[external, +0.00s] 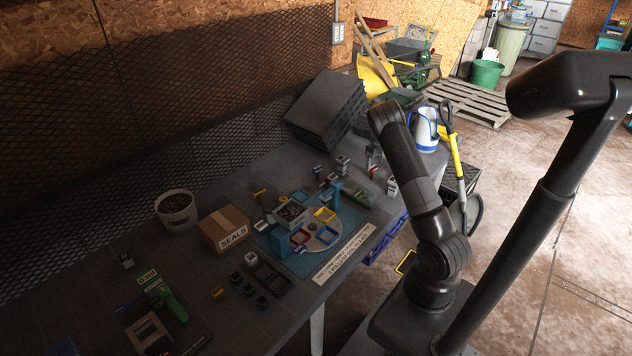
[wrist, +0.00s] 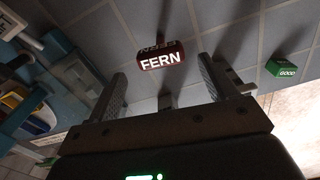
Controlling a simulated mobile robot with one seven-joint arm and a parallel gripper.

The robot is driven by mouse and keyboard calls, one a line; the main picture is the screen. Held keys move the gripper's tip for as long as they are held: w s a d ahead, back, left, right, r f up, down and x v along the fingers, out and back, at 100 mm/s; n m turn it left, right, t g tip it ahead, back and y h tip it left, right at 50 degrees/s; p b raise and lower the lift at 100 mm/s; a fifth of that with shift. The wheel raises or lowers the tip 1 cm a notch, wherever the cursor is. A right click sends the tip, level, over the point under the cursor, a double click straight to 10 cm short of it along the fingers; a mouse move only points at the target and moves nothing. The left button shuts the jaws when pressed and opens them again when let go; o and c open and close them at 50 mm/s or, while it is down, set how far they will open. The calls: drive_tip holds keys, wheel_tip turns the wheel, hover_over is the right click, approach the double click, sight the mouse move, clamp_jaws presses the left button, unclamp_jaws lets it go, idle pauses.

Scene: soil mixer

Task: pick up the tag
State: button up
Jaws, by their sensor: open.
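A dark red tag (wrist: 162,56) with the white word FERN lies on the grey tiled-looking surface in the wrist view. It is ahead of my gripper (wrist: 163,70), roughly centred between the two fingertips in the picture. The fingers are spread apart with nothing held between them. I cannot tell the exact gap between fingertips and tag. In the external view my gripper (external: 373,158) hangs down over the far end of the workbench, small and dark. The tag cannot be made out with certainty there.
A green block (wrist: 288,66) marked GOOD stands to the right in the wrist view. On the workbench are a blue mat with a container of dark pellets (external: 291,213), a cardboard SEALS box (external: 224,228), a bucket (external: 177,211) and stacked black trays (external: 327,110). A white-blue jug (external: 425,128) stands beyond my arm.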

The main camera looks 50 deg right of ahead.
sight(373, 166)
drive_tip(key=f, duration=0.6)
drive_tip(key=shift+w+d, duration=0.15)
drive_tip(key=shift+w, duration=0.2)
drive_tip(key=c, duration=1)
